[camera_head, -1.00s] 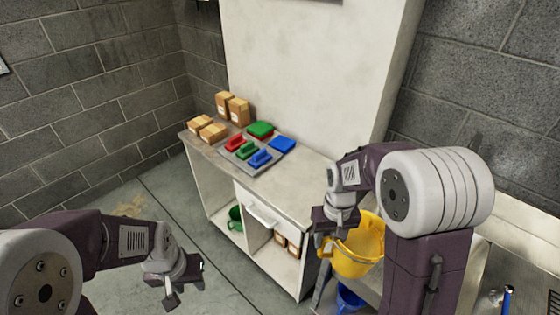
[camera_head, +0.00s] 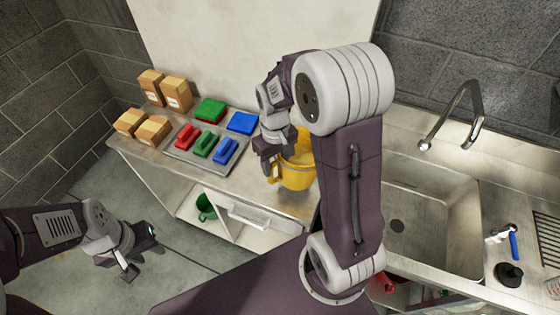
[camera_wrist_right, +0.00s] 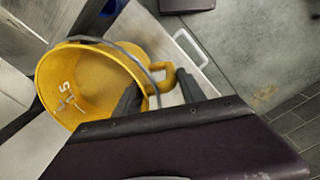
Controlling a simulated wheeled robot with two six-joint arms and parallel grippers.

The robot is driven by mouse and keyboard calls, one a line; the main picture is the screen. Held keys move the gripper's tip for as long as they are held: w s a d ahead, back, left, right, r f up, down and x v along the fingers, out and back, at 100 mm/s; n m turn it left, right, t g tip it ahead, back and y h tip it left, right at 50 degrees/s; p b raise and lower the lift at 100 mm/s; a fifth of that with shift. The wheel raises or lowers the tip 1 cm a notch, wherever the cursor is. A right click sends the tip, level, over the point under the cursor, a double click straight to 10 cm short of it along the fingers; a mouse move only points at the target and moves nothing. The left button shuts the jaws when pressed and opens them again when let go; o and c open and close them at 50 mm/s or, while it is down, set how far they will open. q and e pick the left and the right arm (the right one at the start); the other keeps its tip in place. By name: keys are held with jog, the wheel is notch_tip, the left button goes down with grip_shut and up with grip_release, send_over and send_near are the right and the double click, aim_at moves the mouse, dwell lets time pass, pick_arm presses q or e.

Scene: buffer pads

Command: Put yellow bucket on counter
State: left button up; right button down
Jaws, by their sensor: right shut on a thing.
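The yellow bucket (camera_head: 296,172) is upright at the right end of the steel counter (camera_head: 238,184); I cannot tell whether its base touches the top. My right gripper (camera_head: 273,158) is shut on the bucket's handle side. In the right wrist view the bucket (camera_wrist_right: 88,85) shows its open top, with one dark finger inside the rim and the other beyond the yellow handle. My right arm hides part of the bucket in the head view. My left gripper (camera_head: 143,252) is open and empty, low at the left, away from the counter.
On the counter, a tray (camera_head: 178,154) holds red, green and blue brushes, with green (camera_head: 210,110) and blue pads (camera_head: 242,123) behind. Several cardboard boxes (camera_head: 176,93) stand at its left. A sink (camera_head: 440,215) with a tap (camera_head: 468,105) lies to the right. A green bucket (camera_head: 206,207) sits below.

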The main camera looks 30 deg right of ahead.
jog(key=w+d+r+n, duration=0.1)
jog(key=d+r+n, duration=0.1)
jog(key=d+n, duration=0.7)
jog(key=d+r+n, duration=0.3)
jog(key=d+n, duration=0.3)
jog(key=d, duration=0.5)
jog(key=shift+t, duration=0.4)
jog(key=a+f, duration=0.3)
jog(key=a, duration=0.1)
jog(key=a+f+p, duration=0.1)
jog(key=a+f, duration=0.3)
jog(key=a+f+p, duration=0.1)
jog(key=a+f, duration=0.3)
jog(key=shift+w, duration=0.4)
jog(key=shift+d+f, duration=0.1)
jog(key=shift+f, duration=0.05)
